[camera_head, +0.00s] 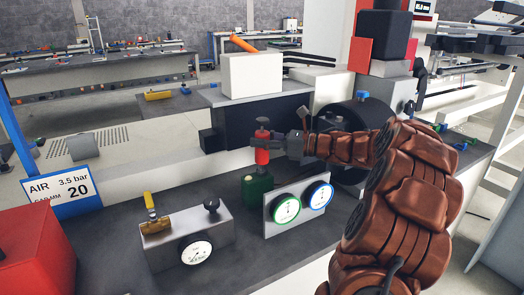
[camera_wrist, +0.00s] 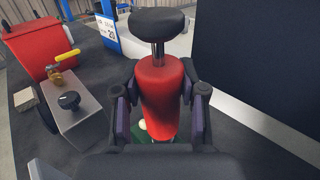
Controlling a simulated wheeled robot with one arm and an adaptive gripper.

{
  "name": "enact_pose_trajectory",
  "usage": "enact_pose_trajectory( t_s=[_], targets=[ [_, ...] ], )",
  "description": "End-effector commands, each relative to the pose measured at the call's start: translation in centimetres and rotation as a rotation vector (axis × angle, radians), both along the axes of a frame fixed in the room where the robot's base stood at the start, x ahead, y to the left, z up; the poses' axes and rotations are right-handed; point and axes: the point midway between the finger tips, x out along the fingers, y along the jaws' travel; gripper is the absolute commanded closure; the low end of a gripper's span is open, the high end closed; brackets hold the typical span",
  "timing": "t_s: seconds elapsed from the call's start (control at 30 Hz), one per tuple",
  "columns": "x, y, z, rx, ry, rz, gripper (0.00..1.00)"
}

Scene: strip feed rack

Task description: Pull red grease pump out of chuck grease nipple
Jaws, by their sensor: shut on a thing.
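The red grease pump (camera_head: 262,154) stands upright in the head view, with a black knob on top. My gripper (camera_head: 280,148) comes in from the right and is shut around its red body. In the wrist view the red pump (camera_wrist: 161,95) sits between both fingers of my gripper (camera_wrist: 160,108), its black knob towards the top. A dark green block (camera_head: 258,184) is directly below the pump. The pump's lower tip is hidden, so I cannot tell whether it is seated in a nipple. The black cylindrical chuck (camera_head: 352,122) is behind my arm.
A panel with two round gauges (camera_head: 287,207) stands right of the green block. A metal box with a gauge and yellow lever (camera_head: 186,236) is front left. A red box (camera_head: 32,256) and an AIR sign (camera_head: 62,192) are further left. Dark bench surface between them is clear.

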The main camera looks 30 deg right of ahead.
Motion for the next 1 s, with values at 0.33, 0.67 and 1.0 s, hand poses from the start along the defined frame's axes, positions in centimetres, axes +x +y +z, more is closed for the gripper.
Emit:
enact_pose_trajectory(
  t_s=[0.33, 0.67, 1.0],
  targets=[
    [0.0, 0.0, 0.2, -0.001, -0.001, 0.000, 1.00],
    [0.0, -0.2, 4.9, -0.006, -0.004, -0.004, 1.00],
    [0.0, -0.1, 9.7, -0.003, -0.004, -0.001, 1.00]
  ],
)
